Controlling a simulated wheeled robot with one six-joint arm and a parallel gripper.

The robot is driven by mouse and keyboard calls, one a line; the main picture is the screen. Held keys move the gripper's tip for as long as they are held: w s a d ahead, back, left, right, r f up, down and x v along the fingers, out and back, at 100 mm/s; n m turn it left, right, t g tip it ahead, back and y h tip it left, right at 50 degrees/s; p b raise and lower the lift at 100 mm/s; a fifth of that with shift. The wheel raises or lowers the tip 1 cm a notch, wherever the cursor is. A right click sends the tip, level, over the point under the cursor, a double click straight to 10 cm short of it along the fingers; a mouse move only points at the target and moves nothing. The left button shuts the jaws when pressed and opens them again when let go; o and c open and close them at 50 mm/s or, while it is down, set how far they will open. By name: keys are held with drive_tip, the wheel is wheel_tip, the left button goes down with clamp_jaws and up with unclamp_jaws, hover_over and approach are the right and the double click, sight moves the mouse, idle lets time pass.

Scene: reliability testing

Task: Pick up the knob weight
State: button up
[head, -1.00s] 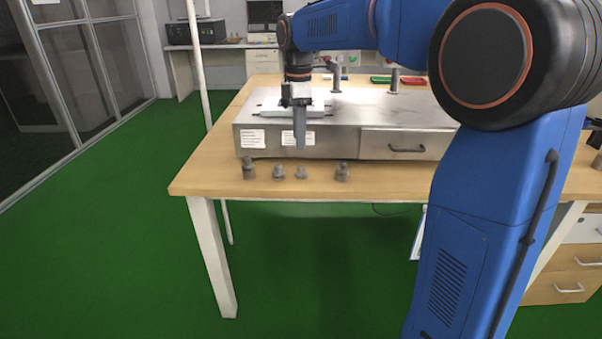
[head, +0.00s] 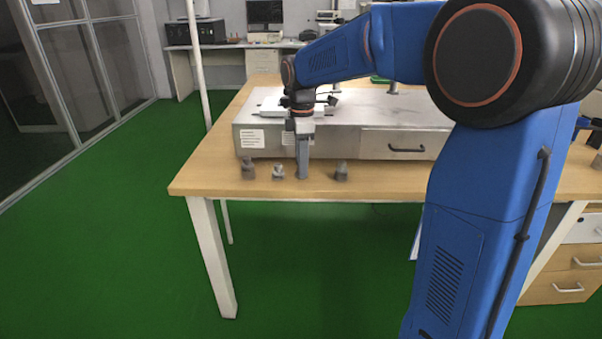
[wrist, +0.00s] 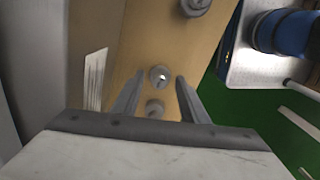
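Several small grey knob weights stand in a row near the table's front edge. In the head view I see one at the left (head: 248,169), one beside it (head: 278,172) and one at the right (head: 341,171). My gripper (head: 302,174) points down into the row and hides the weight at that spot. In the wrist view, my gripper (wrist: 160,79) is open, its two fingers apart. A round knob weight (wrist: 159,75) shows between the fingertips. I cannot tell whether they touch it. A second weight (wrist: 155,107) lies nearer the palm, another (wrist: 194,6) at the top edge.
A steel box with a drawer (head: 405,147) stands on the wooden table (head: 210,165), close behind the weights. A white tray (head: 268,104) sits on top of the box. The table's front edge is just in front of the row, with green floor (head: 110,240) beyond.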

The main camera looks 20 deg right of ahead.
clamp_jaws()
drive_tip(key=shift+r, duration=0.1)
wheel_tip(320, 180, up, 10)
idle(0.6)
drive_tip(key=shift+f, duration=3.6)
